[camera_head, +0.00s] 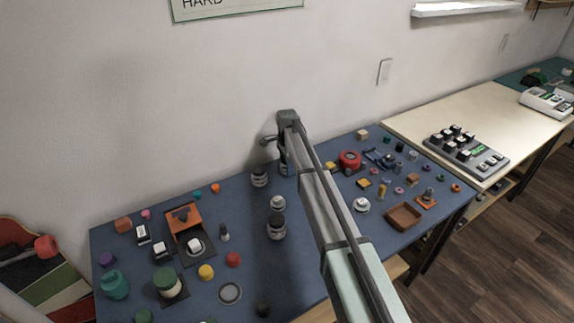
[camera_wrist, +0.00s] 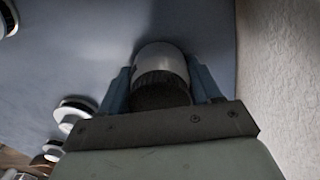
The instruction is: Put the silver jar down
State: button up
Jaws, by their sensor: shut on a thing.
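In the wrist view, my gripper (camera_wrist: 162,88) has its two blue fingers closed on either side of the silver jar (camera_wrist: 160,57). The jar's pale silver body points away from the palm and its dark ribbed part is nearest the palm. In the head view, my gripper (camera_head: 284,164) points down at the back of the blue mat, close to the wall, largely hidden by my arm. A dark-and-silver jar (camera_head: 260,178) shows just left of it; I cannot tell whether this is the held one. Whether the held jar touches the mat is unclear.
A white-topped jar (camera_head: 278,202) and a dark-lidded jar (camera_head: 277,227) stand in front of my gripper. An orange holder (camera_head: 184,217) is to the left, a brown tray (camera_head: 404,216) to the right. The wall (camera_wrist: 283,80) is close on one side. Bare mat (camera_head: 312,268) lies nearer the front.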

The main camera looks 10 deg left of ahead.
jog(key=shift+f, duration=0.15)
jog(key=o, duration=1.2)
jog(key=shift+c, duration=0.2)
notch_tip(320, 180, up, 12)
jog(key=shift+r, duration=0.15)
